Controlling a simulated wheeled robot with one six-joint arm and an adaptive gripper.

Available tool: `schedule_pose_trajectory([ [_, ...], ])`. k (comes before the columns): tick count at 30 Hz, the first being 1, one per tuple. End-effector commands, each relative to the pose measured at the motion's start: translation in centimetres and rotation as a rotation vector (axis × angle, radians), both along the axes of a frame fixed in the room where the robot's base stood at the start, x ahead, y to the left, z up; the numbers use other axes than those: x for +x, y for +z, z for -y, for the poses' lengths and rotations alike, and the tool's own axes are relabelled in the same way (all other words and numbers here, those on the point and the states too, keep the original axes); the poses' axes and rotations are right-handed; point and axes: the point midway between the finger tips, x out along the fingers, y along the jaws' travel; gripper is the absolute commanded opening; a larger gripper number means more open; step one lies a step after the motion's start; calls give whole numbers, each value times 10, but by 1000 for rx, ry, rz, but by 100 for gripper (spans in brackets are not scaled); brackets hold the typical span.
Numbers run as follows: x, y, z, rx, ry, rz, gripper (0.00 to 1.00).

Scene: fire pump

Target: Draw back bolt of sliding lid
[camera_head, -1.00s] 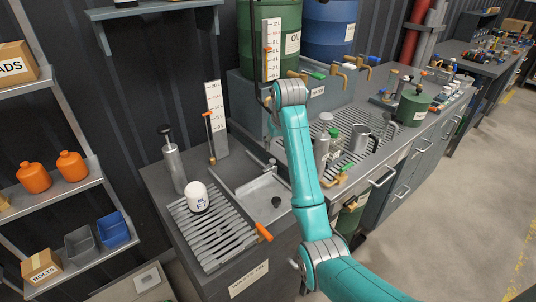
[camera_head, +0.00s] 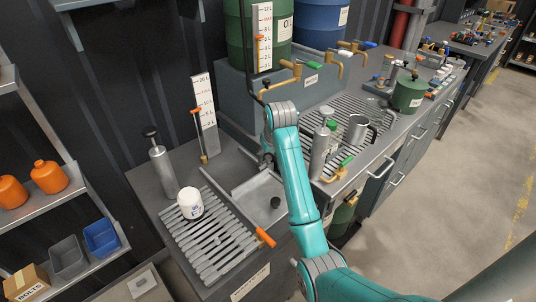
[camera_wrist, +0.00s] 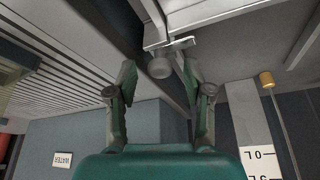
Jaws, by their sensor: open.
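The grey sliding lid (camera_head: 255,192) appears to be the flat panel in the bench top, with a small dark knob (camera_head: 275,202) on it. In the wrist view a bolt with a round grey knob (camera_wrist: 160,66) sits at a pale metal bracket and bar (camera_wrist: 195,22). My gripper (camera_wrist: 157,72) is open, with one finger on each side of the bolt's knob. The knob lies between the fingertips; I cannot tell if they touch it. In the head view my arm hides most of the gripper and the bolt.
A scale board (camera_head: 204,112) stands behind.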

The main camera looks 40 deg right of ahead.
Motion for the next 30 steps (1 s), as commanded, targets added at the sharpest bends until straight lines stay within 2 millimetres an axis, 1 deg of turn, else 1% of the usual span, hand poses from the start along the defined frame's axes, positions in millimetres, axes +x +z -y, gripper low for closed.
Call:
schedule_pose_trajectory([
  [1, 0, 0, 0, 0, 0, 0, 51],
  [2, 0, 0, 0, 0, 0, 0, 49],
  [3, 0, 0, 0, 0, 0, 0, 39],
  [5, 0, 0, 0, 0, 0, 0, 24],
  [6, 0, 0, 0, 0, 0, 0, 14],
  [8, 0, 0, 0, 0, 0, 0, 0],
  [15, 0, 0, 2, 1, -1, -1, 0],
  [17, 0, 0, 7, 0, -2, -1, 0],
  [21, 1, 0, 28, 1, -3, -1, 0],
  [23, 1, 0, 32, 0, -1, 0, 0],
  [30, 1, 0, 33, -2, -3, 1, 0],
])
